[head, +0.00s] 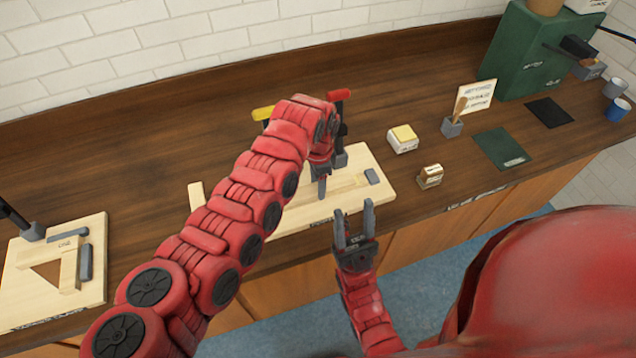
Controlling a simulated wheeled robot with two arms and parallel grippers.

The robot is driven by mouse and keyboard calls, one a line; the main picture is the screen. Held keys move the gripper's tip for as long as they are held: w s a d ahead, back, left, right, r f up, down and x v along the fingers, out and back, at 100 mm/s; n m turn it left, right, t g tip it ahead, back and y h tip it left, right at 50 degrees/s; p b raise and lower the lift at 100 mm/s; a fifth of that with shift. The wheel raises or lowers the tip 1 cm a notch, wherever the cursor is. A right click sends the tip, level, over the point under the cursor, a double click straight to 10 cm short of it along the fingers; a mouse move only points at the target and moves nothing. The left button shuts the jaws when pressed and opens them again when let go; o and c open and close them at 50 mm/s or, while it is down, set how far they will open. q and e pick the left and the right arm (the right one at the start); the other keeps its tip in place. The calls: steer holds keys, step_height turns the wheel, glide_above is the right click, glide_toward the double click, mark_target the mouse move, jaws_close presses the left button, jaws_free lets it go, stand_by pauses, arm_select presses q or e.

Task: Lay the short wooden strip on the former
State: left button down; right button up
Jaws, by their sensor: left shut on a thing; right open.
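My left gripper (322,183) is shut at a pale wooden strip (347,184) over the middle board. My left arm and fingers hide part of the strip, so I cannot tell its full length or whether it touches the board. The middle pale wooden board (376,208), which looks like the former, lies on the counter with a grey block (372,176) near its right end. Its left part is hidden behind my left arm. My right gripper (354,212) is open and empty in front of the board's front edge.
A red-handled clamp (340,95) and a yellow handle (262,113) stand behind my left arm. Another board (90,292) with wood pieces lies at left. A pale piece (195,194) lies left of my arm. Small blocks (403,138) (430,176) stand right of the middle board.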

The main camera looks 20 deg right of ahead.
arm_select(q)
steer(key=shift+c, duration=1)
jaws_free()
step_height(320, 180, up, 7)
steer(key=b, duration=0.3)
steer(key=shift+w, duration=0.1)
step_height(320, 180, up, 10)
steer(key=b, duration=0.2)
steer(key=shift+r, duration=0.2)
